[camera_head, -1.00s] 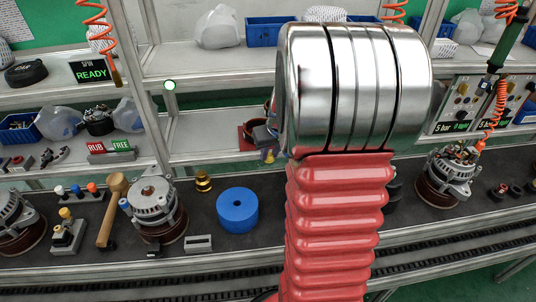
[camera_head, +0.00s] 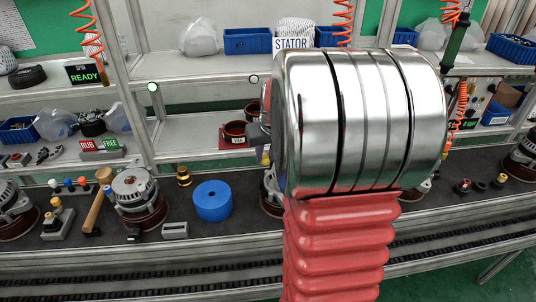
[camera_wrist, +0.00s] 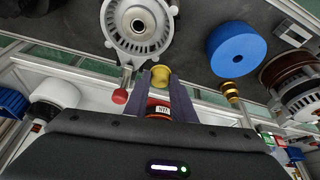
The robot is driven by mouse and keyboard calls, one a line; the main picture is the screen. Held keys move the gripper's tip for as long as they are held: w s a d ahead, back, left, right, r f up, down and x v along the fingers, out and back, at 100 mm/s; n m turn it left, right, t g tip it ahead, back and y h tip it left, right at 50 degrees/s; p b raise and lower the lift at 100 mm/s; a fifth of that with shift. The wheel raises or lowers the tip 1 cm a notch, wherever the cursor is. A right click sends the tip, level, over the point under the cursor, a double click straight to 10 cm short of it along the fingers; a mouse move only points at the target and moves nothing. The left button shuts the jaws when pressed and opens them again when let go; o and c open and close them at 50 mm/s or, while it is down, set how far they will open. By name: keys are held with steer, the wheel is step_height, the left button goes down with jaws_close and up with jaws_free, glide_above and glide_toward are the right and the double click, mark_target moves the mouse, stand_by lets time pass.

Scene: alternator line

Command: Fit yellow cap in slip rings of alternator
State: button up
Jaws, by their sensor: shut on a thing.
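The yellow cap (camera_wrist: 160,76) is between the two fingertips of my gripper (camera_wrist: 164,84) in the wrist view, and the jaws are shut on it. An alternator (camera_wrist: 138,25) lies just beyond the fingertips, its round finned face and central bore showing. The cap appears below and right of that bore in the picture, and I cannot tell the gap in depth. In the head view my silver and red arm covers most of the gripper. Part of an alternator (camera_head: 270,192) shows at the arm's left edge, the rest hidden.
A blue roll (camera_head: 213,201), a brass stepped piece (camera_head: 184,177), another alternator (camera_head: 137,196) and a mallet (camera_head: 98,202) stand on the dark bench left of my arm. Reddish bins (camera_head: 234,140) sit on the shelf behind. A red knob (camera_wrist: 120,96) is close left of the fingers.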

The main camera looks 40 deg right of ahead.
steer(key=shift+n+y, duration=0.3)
steer(key=shift+n, duration=0.4)
steer(key=w+a+f, duration=0.1)
steer(key=w+a, duration=0.1)
steer(key=a, duration=0.2)
steer(key=w+a+f, duration=0.2)
steer(key=w+a, duration=0.1)
steer(key=a, duration=0.2)
steer(key=w+a+f, duration=0.2)
steer(key=a, duration=0.3)
steer(key=shift+w+a+f, duration=0.1)
steer(key=shift+w+a, duration=0.05)
steer(key=shift+w, duration=0.1)
steer(key=a+f+n, duration=0.1)
steer(key=a, duration=0.4)
steer(key=w+a+f+n, duration=0.1)
steer(key=a, duration=0.5)
steer(key=w+a+f+n+y, duration=0.1)
steer(key=a, duration=0.4)
steer(key=shift+a+f, duration=0.2)
steer(key=shift+f, duration=0.15)
